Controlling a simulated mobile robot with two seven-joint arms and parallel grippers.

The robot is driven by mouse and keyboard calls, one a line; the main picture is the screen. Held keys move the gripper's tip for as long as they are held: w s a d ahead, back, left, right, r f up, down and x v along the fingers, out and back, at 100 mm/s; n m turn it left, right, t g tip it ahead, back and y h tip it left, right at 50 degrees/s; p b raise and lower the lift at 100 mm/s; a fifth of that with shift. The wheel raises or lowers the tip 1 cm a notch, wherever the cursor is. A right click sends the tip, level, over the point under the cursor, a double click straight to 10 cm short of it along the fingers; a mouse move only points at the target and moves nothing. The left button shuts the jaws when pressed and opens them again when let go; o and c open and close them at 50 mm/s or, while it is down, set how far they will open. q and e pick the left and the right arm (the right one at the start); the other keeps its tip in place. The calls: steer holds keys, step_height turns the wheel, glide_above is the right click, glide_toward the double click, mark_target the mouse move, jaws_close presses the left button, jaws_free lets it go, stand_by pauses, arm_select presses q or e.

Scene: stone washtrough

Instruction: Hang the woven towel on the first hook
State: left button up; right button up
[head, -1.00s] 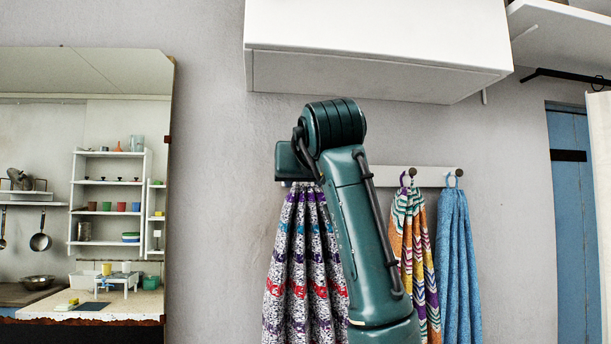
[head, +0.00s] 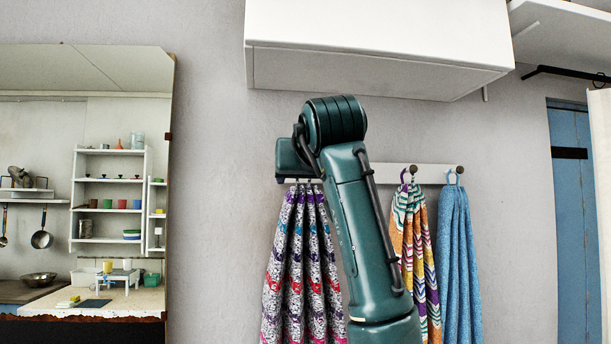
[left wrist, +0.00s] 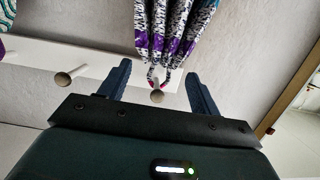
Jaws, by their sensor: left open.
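The woven towel (head: 292,265), white and black with purple, red and blue bands, hangs in folds below the left end of the rail in the head view. My left gripper (left wrist: 157,72) is open, with one finger on each side of the towel's top and hook, apart from the cloth. In the head view my left gripper (head: 297,172) and forearm hide this hook. My right gripper is not in view.
A multicoloured zigzag towel (head: 412,250) and a blue towel (head: 454,260) hang from hooks to the right on the white rail (head: 432,175). Another hook (left wrist: 62,79) in the left wrist view is bare. A white cabinet (head: 375,65) juts out above.

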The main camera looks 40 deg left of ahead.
arm_select(q)
steer(key=b+v, duration=0.2)
steer(key=v, duration=1.1)
steer(key=shift+d, duration=0.1)
